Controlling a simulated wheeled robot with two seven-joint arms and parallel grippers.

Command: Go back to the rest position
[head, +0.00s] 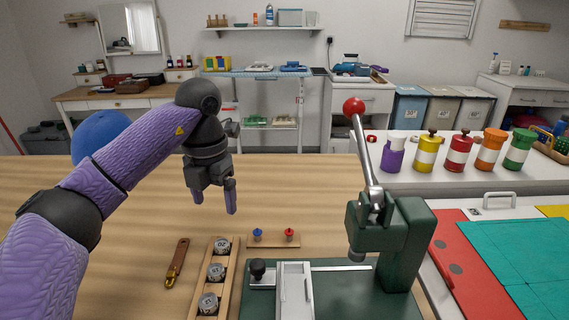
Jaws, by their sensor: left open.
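My left arm comes in from the left, and its left gripper (214,203) hangs over the wooden table (270,185), fingers pointing down. The two purple fingertips are apart with nothing between them. The gripper is above and behind the wooden rack and the small peg board, touching neither. My right gripper is not in the head view.
A green lever press (395,245) with a red-knobbed handle stands front right. A wooden rack (228,285) holds round metal pieces marked with digits. A brown-handled tool (177,262) and a peg board (273,240) lie nearby. Colored bottles (458,154) stand right. The table's middle is clear.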

